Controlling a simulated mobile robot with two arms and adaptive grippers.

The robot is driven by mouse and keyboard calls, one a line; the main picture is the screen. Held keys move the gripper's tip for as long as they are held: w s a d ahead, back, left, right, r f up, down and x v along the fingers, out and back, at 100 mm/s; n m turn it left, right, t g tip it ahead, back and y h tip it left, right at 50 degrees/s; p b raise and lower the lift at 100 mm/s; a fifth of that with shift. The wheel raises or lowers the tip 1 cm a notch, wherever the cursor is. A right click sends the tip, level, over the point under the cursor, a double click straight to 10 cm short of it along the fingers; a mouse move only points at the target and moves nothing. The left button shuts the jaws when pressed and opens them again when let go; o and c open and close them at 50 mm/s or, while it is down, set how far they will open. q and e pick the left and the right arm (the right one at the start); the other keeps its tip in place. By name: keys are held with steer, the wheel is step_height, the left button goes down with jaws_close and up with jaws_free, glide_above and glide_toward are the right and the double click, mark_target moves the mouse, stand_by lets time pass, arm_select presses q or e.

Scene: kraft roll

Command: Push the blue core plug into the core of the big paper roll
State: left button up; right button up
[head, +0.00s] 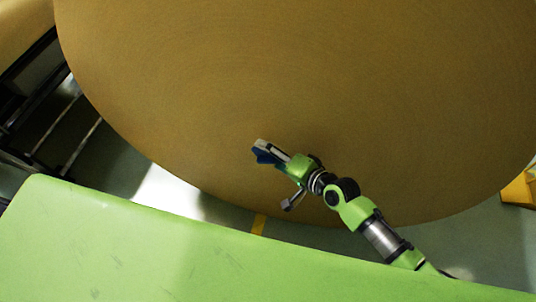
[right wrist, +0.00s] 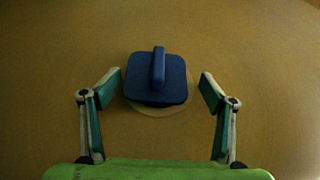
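The big paper roll (head: 300,80) is brown and its flat end fills most of the head view. The blue core plug (right wrist: 157,85) has a rounded square plate and an upright grip bar facing me. It sits at the roll's core, with a pale ring (right wrist: 160,109) showing below its plate. How deep it sits is hidden. In the head view only a bit of the plug (head: 262,156) shows by the fingers. My right gripper (head: 270,153) is open at the roll's face, its fingers spread on both sides of the plug with gaps. My left gripper is not in view.
A green surface (head: 120,250) spans the bottom of the head view, below my right arm. A dark frame (head: 20,110) stands at the left. A yellow object (head: 520,188) is at the right edge. Grey floor shows between the roll and the green surface.

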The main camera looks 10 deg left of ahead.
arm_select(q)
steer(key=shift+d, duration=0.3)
arm_select(e)
steer(key=v, duration=0.7)
steer(key=shift+s, duration=0.2)
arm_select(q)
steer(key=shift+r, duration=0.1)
arm_select(e)
steer(key=shift+a+r, duration=0.1)
steer(key=shift+a, duration=0.1)
